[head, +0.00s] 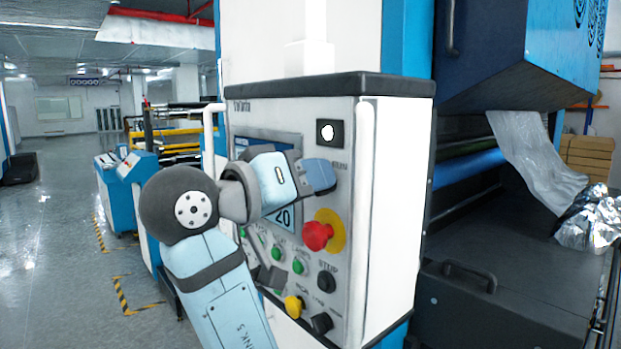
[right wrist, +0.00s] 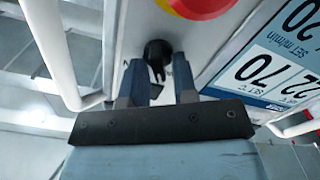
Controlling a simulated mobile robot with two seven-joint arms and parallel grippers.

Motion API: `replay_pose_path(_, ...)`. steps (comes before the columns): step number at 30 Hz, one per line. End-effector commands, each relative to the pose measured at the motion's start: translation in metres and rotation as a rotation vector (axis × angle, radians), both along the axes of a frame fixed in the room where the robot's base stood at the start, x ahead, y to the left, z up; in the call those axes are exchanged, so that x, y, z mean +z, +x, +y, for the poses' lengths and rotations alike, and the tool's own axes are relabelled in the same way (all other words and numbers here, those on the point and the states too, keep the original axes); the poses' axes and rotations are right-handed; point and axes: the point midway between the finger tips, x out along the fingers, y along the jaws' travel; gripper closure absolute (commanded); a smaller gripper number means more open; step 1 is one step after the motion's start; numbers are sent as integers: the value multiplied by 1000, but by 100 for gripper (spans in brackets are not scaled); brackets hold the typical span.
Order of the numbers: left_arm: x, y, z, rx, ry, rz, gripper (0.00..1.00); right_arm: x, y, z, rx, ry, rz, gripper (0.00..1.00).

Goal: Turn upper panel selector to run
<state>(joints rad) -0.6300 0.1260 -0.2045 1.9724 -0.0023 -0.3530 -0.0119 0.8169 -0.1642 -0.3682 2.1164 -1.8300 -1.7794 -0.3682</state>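The upper selector is a small black knob (right wrist: 158,55) on the panel face, seen in the right wrist view. In the head view it is hidden behind my right gripper (head: 318,176), near a partly covered label. My right gripper (right wrist: 159,88) is open in the wrist view, its two blue-grey fingers spread with the knob between and just beyond their tips. I cannot tell whether either finger touches it. The control panel (head: 392,210) is a white box with a dark top edge. My left gripper is not in view.
A red emergency button (head: 318,236) on a yellow disc sits just below my right gripper. A display (head: 286,216) is partly behind my arm. Green buttons (head: 298,267), a yellow button (head: 293,306) and black knobs lie lower. A white rail (head: 208,140) stands at the panel's left.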

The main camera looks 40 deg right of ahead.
Motion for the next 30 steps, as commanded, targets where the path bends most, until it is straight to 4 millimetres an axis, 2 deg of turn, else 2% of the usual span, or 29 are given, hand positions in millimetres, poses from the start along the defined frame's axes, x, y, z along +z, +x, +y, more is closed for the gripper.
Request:
replay_pose_path(5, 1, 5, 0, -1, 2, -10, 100, -1, 0, 0, 0, 0, -4, 97)
replay_pose_path(11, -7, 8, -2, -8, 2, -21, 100, -4, 0, 0, 1, 7, -52, 97)
replay_pose_path(17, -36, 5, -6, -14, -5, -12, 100, -6, -2, 0, 1, 15, -172, 97)
replay_pose_path(24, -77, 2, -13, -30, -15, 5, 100, -7, -4, 0, 2, 31, -388, 97)
replay_pose_path(30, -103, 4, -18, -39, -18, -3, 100, -6, -5, 0, 1, 46, -576, 97)
